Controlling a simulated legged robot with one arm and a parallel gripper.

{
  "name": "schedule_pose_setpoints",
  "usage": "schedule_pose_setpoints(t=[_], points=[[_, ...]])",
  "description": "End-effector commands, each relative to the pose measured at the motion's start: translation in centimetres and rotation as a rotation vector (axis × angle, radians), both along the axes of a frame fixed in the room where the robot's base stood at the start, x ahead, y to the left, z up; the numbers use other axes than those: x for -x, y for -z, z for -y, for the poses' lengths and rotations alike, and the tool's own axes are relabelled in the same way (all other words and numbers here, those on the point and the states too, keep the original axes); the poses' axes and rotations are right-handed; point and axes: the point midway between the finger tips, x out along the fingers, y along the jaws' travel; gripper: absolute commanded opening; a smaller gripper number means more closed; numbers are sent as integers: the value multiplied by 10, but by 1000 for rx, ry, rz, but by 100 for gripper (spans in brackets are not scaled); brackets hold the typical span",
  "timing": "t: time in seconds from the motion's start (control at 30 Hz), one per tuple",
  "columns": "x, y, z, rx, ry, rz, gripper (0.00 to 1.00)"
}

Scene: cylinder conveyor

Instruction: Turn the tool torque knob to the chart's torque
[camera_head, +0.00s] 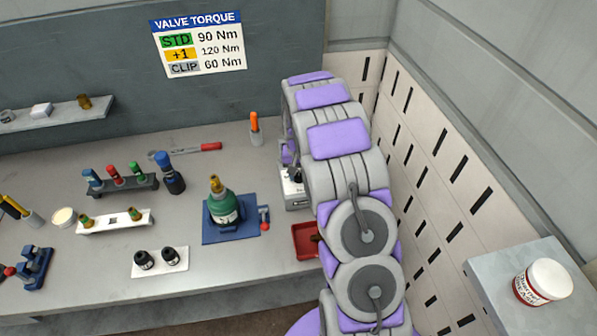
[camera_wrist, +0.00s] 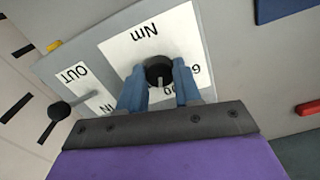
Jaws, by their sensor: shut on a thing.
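The torque chart (camera_head: 198,45) on the back wall reads STD 90 Nm, +1 120 Nm and CLIP 60 Nm. The tool box (camera_head: 297,199) stands at the bench's right side, mostly hidden behind my arm. In the wrist view, its grey face (camera_wrist: 95,38) carries a white "Nm" dial plate (camera_wrist: 190,30) with a black torque knob (camera_wrist: 157,69). My gripper (camera_wrist: 160,76) has its blue fingers closed on both sides of the knob. A pale pointer mark shows on the knob's near side. The scale numbers are partly covered, so the setting cannot be read. My gripper is hidden in the head view.
A black-knobbed lever (camera_wrist: 61,110) beside IN/OUT labels sits left of the dial. A red tray (camera_head: 305,241) and a blue fixture (camera_head: 231,233) holding a green-and-brass valve stand near the box. A slotted wall (camera_head: 430,170) rises right of my arm.

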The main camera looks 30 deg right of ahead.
Motion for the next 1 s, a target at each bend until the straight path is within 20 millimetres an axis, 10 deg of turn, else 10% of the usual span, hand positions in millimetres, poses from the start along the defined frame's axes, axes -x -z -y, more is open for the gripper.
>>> schedule_pose_setpoints(t=[1.0], points=[[-5,-4,1,0,683,19,3]])
